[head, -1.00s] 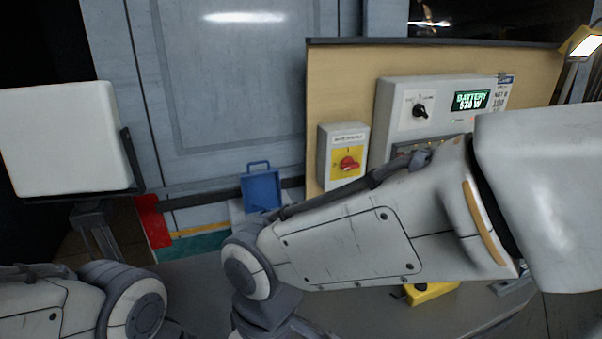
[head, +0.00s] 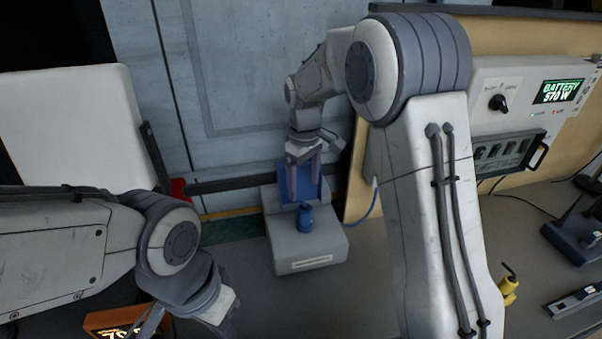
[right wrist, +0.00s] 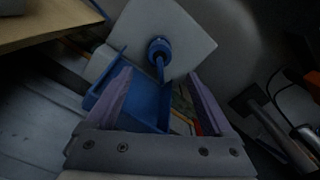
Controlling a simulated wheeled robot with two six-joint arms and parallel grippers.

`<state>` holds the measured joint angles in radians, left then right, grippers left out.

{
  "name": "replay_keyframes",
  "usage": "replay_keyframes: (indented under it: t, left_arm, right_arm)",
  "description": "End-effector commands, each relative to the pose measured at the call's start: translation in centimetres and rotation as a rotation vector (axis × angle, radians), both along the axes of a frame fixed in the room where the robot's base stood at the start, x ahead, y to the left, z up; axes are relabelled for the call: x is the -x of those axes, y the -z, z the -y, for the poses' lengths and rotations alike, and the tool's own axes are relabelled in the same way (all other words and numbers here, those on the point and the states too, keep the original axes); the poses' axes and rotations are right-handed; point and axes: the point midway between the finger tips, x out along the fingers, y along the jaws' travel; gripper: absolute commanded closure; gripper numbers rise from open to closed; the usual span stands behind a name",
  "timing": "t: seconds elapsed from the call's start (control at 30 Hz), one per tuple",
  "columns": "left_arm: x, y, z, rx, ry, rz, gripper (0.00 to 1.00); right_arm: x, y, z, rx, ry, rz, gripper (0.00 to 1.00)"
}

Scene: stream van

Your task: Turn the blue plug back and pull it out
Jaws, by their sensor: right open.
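The blue plug (head: 305,217) stands in the top of a light grey socket box (head: 312,250). Behind it a blue flap (head: 283,172) stands raised. In the right wrist view, the plug (right wrist: 158,48) shows beyond the fingertips, with the blue flap (right wrist: 146,103) seen between the fingers. My right gripper (head: 304,184) is open and empty. Its purple fingers point down in front of the flap, above and behind the plug in the head view, apart from it. My left gripper (head: 190,328) is at the bottom edge, partly cut off, so its jaws are unclear.
A grey panel with a battery display (head: 558,92) and a black knob is at the right. My right arm crosses the view before the tan board (head: 545,55). An orange-framed display (head: 122,322) is at lower left. A yellow object (head: 508,288) lies at right.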

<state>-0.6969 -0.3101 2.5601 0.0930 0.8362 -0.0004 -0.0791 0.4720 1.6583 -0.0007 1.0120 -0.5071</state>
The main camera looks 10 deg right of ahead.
Motion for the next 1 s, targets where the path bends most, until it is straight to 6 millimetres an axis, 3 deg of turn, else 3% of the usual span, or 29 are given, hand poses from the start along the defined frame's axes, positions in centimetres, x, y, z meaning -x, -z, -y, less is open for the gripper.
replay_keyframes:
  t: [0.43, 0.63, 0.9, 0.93, 1.0]
  left_arm:
    - [0.0, -0.8, 0.0, 0.0, 0.0, 0.0, 1.0]
    - [0.0, -0.9, 0.0, 0.0, 0.0, 0.0, 1.0]
    - [0.0, -0.9, 0.0, 0.0, 0.0, 0.0, 1.0]
    - [0.0, -0.9, 0.0, 0.0, 0.0, 0.0, 1.0]
    - [0.0, -0.9, 0.0, 0.0, 0.0, 0.0, 1.0]
  right_arm:
    - [0.2, 7.4, 0.2, 0.0, 0.004, -0.004, 0.14]
    - [0.1, 8.7, 0.0, 0.0, 0.002, 0.0, 0.14]
    - [0.1, 8.8, -0.1, -0.001, 0.001, 0.001, 0.14]
    - [0.1, 8.8, -0.1, -0.001, 0.001, 0.001, 0.21]
    - [0.1, 8.8, -0.1, -0.001, 0.001, 0.001, 0.48]
